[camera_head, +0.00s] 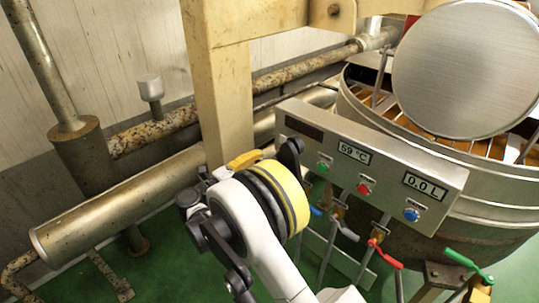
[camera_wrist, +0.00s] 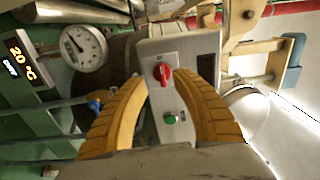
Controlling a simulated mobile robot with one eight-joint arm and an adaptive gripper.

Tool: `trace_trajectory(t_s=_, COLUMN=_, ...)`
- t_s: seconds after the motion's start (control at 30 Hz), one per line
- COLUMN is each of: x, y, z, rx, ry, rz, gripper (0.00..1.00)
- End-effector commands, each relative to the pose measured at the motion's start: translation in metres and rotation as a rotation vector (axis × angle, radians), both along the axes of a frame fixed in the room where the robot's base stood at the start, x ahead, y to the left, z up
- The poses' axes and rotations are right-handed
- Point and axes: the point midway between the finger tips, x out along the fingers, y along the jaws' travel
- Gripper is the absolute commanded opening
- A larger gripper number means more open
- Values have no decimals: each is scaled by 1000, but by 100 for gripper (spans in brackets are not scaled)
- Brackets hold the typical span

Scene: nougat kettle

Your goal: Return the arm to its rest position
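My arm is raised in the head view, with its white and yellow wrist in front of the control panel. My gripper (camera_head: 243,160) shows there only as a yellow finger tip poking out beyond the wrist; the rest is hidden. In the wrist view my gripper (camera_wrist: 162,80) has its two ridged yellow fingers apart, with nothing held between them. A grey box (camera_wrist: 153,52) with a red knob (camera_wrist: 162,74) and a green button (camera_wrist: 170,118) shows in the gap between the fingers, beyond them. I cannot tell any contact.
The control panel (camera_head: 390,143) and round kettle (camera_head: 480,205) stand right of my arm. Red (camera_head: 385,255) and green (camera_head: 468,264) valve handles are below. A thick pipe (camera_head: 120,205) and beige post (camera_head: 222,90) stand left and behind. A dial gauge (camera_wrist: 85,47) is beside the box.

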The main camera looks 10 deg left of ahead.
Motion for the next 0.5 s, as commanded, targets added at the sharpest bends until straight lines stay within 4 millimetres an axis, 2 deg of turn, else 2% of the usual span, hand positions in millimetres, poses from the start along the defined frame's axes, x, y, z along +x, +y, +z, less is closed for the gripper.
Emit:
trace_trajectory(t_s=0.2, x=-15, y=11, z=0, rx=0, ry=0, rz=-1, gripper=33)
trace_trajectory(t_s=0.5, x=-15, y=11, z=0, rx=0, ry=0, rz=-1, gripper=33)
